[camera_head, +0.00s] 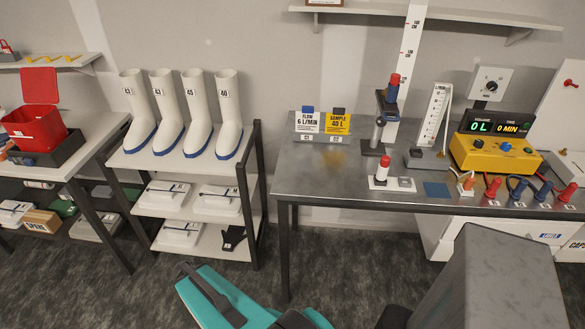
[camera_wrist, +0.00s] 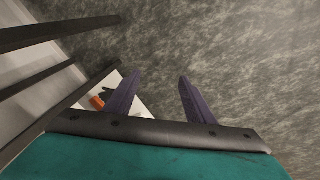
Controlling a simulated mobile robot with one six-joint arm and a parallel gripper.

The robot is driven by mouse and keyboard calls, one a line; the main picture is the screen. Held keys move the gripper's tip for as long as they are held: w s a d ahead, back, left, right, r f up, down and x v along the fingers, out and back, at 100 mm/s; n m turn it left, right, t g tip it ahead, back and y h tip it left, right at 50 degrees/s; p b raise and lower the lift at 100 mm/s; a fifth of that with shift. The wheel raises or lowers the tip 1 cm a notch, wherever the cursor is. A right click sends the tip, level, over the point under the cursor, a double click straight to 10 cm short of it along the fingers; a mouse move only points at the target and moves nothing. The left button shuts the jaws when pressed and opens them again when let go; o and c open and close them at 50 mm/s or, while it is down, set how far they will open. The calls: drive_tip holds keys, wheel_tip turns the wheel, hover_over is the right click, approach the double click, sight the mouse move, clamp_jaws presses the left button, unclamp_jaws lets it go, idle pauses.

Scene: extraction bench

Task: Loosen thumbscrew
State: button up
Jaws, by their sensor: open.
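On the grey metal bench (camera_head: 330,190) stands an upright stand (camera_head: 381,125) with a dark base, a blue clamp part and a red-topped piece at its upper end. A thumbscrew is too small to make out on it. My gripper (camera_wrist: 158,78) shows in the wrist view with its two purple fingers apart and nothing between them. It is over the dark floor, beside a rack's dark bars, away from the stand. In the head view a teal part of my arm is at the bottom, well in front of the bench; the fingertips cannot be made out there.
A yellow pump unit (camera_head: 495,155) with displays stands on the bench's right, with several red and blue connectors before it. A white, red-topped piece (camera_head: 381,172) stands before the stand. White boots (camera_head: 197,112) stand on a left rack. Open floor lies in front.

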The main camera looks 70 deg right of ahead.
drive_tip(key=s+a+f+n+g+y+b, duration=0.1)
drive_tip(key=s+a+f+n+g+b, duration=0.1)
drive_tip(key=s+a+f, duration=0.3)
drive_tip(key=s+a+f+n+g+y+b, duration=0.1)
drive_tip(key=s+a+f+n+g+b, duration=0.1)
drive_tip(key=s+a, duration=1)
drive_tip(key=a+f+g+b, duration=0.1)
drive_tip(key=a+f+g, duration=0.1)
drive_tip(key=a, duration=0.3)
drive_tip(key=shift+a+f+n+y, duration=0.3)
drive_tip(key=shift+a+f, duration=0.05)
drive_tip(key=shift+f, duration=0.35)
drive_tip(key=shift+w, duration=0.1)
drive_tip(key=shift+c, duration=0.2)
drive_tip(key=c, duration=0.4)
drive_tip(key=shift+d, duration=0.15)
